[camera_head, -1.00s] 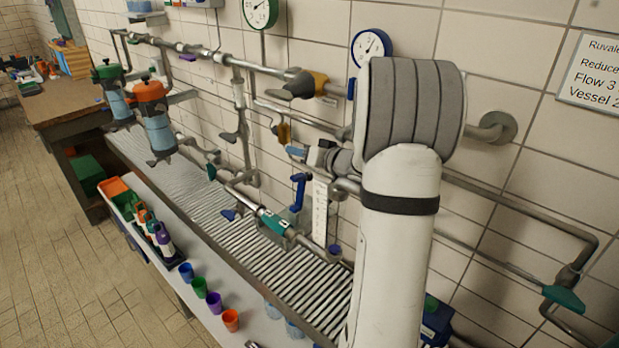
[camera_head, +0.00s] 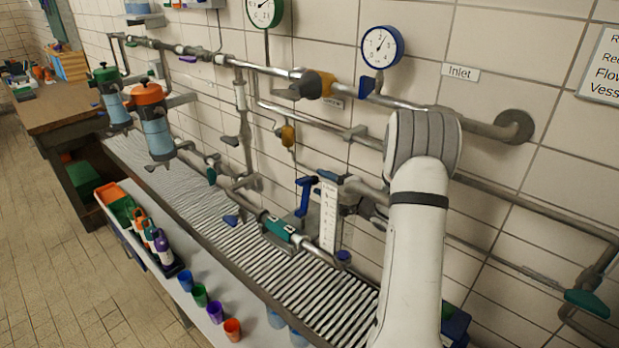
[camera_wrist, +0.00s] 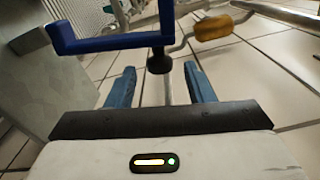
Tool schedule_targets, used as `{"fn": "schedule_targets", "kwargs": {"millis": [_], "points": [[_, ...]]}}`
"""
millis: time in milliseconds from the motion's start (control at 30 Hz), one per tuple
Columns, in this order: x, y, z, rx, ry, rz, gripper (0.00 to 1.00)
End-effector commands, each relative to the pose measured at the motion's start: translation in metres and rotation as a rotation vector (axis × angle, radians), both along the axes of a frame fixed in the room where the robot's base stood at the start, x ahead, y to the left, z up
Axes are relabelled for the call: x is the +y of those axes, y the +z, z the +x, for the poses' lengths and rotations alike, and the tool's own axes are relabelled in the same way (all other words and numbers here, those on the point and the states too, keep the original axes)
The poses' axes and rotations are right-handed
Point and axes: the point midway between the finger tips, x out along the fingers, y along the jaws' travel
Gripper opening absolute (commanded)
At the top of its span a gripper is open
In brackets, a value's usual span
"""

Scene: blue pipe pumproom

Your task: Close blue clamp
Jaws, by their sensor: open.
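The blue clamp (camera_head: 304,196) is a bent blue lever on the pipework behind the white scale strip, left of my arm in the head view. In the wrist view, the blue clamp (camera_wrist: 110,44) is an angular blue bar just beyond my fingertips. A dark round knob (camera_wrist: 160,62) shows below the bar, between the finger lines. My gripper (camera_wrist: 160,76) is open, with one blue finger on each side and nothing held. In the head view my gripper (camera_head: 330,176) is beside the clamp's upper end, partly hidden by my arm. I cannot tell whether it touches the clamp.
A white scale strip (camera_head: 329,216) stands close to the clamp. A teal-handled valve (camera_head: 281,229) is on the lower pipe. A yellow handle (camera_wrist: 218,27) hangs beyond my right finger. Wall pipes run behind, and a ribbed drain (camera_head: 230,215) lies below. Several cups stand at the front.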

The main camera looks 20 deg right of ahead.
Motion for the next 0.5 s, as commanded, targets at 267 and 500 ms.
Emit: {"fn": "schedule_targets", "kwargs": {"millis": [267, 500], "points": [[0.025, 0.001, 0.036, 0.000, 0.008, -0.002, 0.48], [0.030, 0.000, 0.045, 0.000, 0.006, -0.002, 0.48]]}}
